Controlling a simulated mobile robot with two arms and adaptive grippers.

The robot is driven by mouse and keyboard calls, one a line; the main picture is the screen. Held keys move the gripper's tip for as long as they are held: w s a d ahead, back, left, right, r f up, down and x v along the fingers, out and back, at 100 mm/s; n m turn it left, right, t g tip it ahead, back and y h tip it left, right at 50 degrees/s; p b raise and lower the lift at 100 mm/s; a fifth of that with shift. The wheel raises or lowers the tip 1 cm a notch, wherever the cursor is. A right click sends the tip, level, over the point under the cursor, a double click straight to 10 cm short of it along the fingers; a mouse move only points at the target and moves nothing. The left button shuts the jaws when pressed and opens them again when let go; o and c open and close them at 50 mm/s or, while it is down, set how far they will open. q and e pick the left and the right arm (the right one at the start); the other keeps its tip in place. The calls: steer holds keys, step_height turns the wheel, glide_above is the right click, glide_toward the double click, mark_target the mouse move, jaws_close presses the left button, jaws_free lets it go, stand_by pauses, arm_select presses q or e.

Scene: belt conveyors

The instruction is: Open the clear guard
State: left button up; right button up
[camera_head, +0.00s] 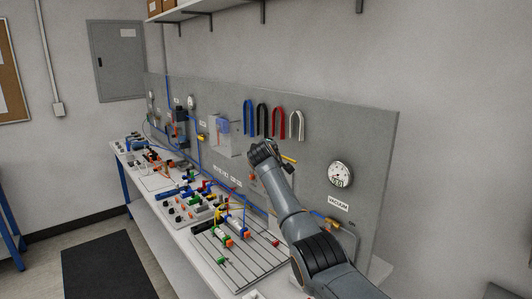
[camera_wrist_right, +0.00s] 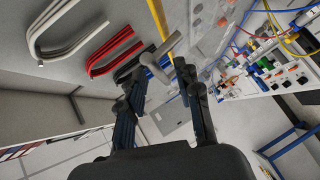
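The clear guard (camera_head: 227,138) is a see-through box on the upright grey panel, with something blue showing behind it. It looks closed over that spot, but the angle makes this hard to tell. My right arm reaches in from the lower right, and my right gripper (camera_head: 262,150) is to the right of the guard, apart from it in the picture. In the right wrist view, the right gripper (camera_wrist_right: 160,72) has its two fingers spread with nothing held between them. I cannot clearly make out the guard in that view. My left gripper is not in view.
Blue, black, red and white hoses (camera_head: 262,118) hang above my right gripper. A yellow bar (camera_wrist_right: 161,24) is close to the fingers. A gauge (camera_head: 340,174) is to the right. The bench below carries a slotted plate (camera_head: 245,264) and several fittings with tubes.

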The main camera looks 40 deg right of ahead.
steer(key=v, duration=1)
steer(key=shift+r, duration=0.1)
stand_by(0.3)
